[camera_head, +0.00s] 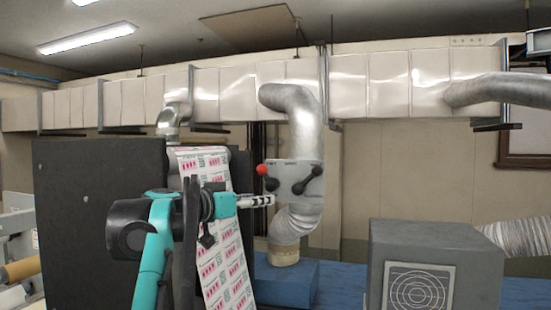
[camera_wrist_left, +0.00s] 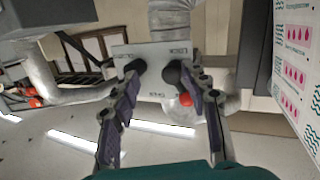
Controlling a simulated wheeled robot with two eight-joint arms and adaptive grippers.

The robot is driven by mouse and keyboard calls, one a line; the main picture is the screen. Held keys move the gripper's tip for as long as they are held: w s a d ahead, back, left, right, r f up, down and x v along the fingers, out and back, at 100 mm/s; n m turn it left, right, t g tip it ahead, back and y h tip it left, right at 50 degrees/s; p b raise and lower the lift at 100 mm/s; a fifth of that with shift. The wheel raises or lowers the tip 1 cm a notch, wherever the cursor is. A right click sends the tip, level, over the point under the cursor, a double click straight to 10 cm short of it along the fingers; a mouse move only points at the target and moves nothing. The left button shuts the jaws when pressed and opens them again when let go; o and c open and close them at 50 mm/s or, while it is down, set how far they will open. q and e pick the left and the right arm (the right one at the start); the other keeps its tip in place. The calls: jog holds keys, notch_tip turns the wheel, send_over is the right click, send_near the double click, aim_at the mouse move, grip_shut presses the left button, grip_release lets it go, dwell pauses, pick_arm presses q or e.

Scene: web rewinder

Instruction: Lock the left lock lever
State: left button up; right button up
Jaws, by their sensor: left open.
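A grey lock panel (camera_head: 291,178) is fixed in front of the bent silver duct. Its left lever has a red ball (camera_head: 262,169) at the upper left and a black hub below it. A black right lever (camera_head: 308,180) slants up to the right. My left gripper (camera_head: 268,200) is just below and left of the panel, pointing right. In the left wrist view, upside down, the panel (camera_wrist_left: 155,57) lies beyond the open, empty fingers (camera_wrist_left: 160,78). The red ball (camera_wrist_left: 186,100) is partly behind the right finger; whether they touch cannot be told. My right gripper is not in view.
A printed web (camera_head: 216,245) hangs behind and below my left wrist, beside a dark machine panel (camera_head: 85,200). The silver duct (camera_head: 303,120) runs above and below the lock panel. A grey box (camera_head: 435,240) stands at the lower right.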

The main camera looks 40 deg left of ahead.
aim_at(259, 171)
pick_arm(q)
jog(key=shift+t+y, duration=0.5)
jog(key=a+r, duration=0.1)
jog(key=r, duration=0.1)
jog(key=a+r+p, duration=0.1)
jog(key=r, duration=0.1)
jog(key=a+r, duration=0.1)
jog(key=r, duration=0.1)
jog(key=shift+w+a+r, duration=0.1)
jog(key=shift+a+r, duration=0.15)
jog(key=shift+a, duration=0.1)
jog(key=shift+w+p, duration=0.3)
jog(key=shift+p, duration=0.05)
jog(key=w+p, duration=0.1)
jog(key=w, duration=0.5)
jog(key=shift+w+f+p, duration=0.15)
jog(key=shift+w+p, duration=0.2)
jog(key=shift+s, duration=0.1)
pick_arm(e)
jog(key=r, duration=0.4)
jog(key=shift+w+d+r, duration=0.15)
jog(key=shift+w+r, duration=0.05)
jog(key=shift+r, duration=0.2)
pick_arm(q)
grip_shut()
